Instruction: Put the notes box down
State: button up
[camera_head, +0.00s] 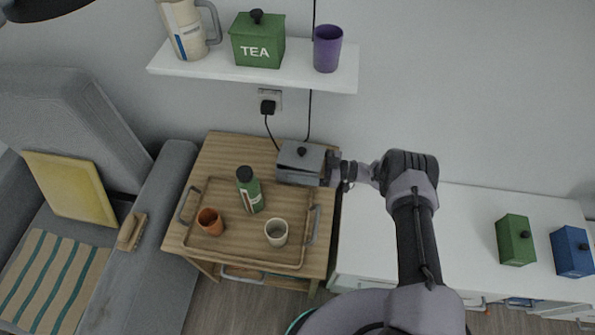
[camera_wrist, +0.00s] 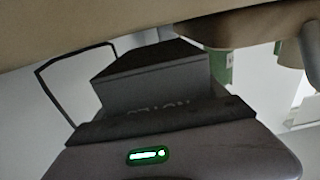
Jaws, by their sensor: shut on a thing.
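The notes box (camera_head: 301,162) is a grey box with a dark knob on its lid. It is at the back right of the small wooden table, in front of the wall. I cannot tell whether its base touches the table or hangs just above it. My gripper (camera_head: 332,171) reaches in from the right and is shut on the box's right side. In the wrist view the dark grey box (camera_wrist: 155,68) fills the middle, with partly hidden lettering on it.
A wooden tray (camera_head: 190,237) on the table holds a green bottle (camera_head: 250,191), a brown cup (camera_head: 210,222) and a pale cup (camera_head: 276,233). A white shelf (camera_head: 205,71) hangs above. A white desk (camera_head: 465,215) to the right bears green and blue boxes.

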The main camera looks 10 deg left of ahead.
notch_tip(320, 180, down, 2)
jog(key=shift+f+b, duration=0.1)
jog(key=shift+b, duration=0.25)
jog(key=o, duration=2)
